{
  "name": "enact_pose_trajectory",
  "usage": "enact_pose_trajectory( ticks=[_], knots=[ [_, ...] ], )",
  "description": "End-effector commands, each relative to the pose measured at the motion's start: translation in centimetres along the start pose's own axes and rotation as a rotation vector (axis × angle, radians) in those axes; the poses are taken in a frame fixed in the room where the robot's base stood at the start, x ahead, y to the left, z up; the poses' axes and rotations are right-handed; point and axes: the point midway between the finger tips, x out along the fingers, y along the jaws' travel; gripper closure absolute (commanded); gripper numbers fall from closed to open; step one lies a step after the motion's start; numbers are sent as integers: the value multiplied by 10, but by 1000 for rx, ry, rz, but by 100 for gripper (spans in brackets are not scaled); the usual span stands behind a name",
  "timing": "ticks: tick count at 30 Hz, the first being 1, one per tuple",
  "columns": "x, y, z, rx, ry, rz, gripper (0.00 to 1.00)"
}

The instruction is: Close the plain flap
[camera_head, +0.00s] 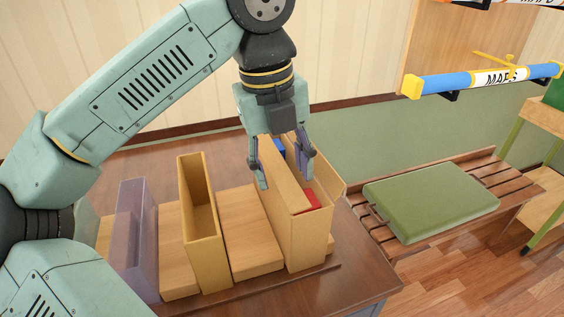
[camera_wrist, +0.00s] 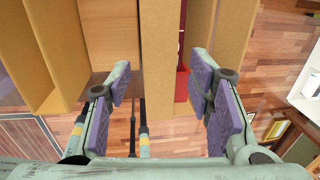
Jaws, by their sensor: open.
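A plain tan wooden panel (camera_head: 285,183) stands upright along the left side of the right-hand wooden box (camera_head: 305,243); I cannot tell for certain that it is the plain flap. My gripper (camera_head: 285,178) points down over this box with its purple-padded fingers spread. One finger is left of the panel and the other is right of it, over the box opening. In the wrist view the panel (camera_wrist: 157,50) runs between the open fingers (camera_wrist: 160,70), with gaps showing. A red thing (camera_head: 312,200) and a blue thing (camera_head: 279,147) sit inside the box.
A narrow open wooden box (camera_head: 204,235) and a translucent purple box (camera_head: 135,240) stand left on the dark table (camera_head: 345,285). Low wooden blocks (camera_head: 250,232) lie between. A slatted bench with a green cushion (camera_head: 430,200) is at right. A blue-and-yellow maps tube (camera_head: 470,80) hangs above.

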Motion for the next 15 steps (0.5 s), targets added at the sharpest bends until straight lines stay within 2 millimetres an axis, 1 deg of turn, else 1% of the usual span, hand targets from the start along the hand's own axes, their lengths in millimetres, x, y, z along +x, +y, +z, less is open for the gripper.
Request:
enact_pose_trajectory(
  ticks=[7,15],
  knots=[
    [1,0,0,0,0,-1,53],
    [1,0,0,0,0,-1,71]
  ],
)
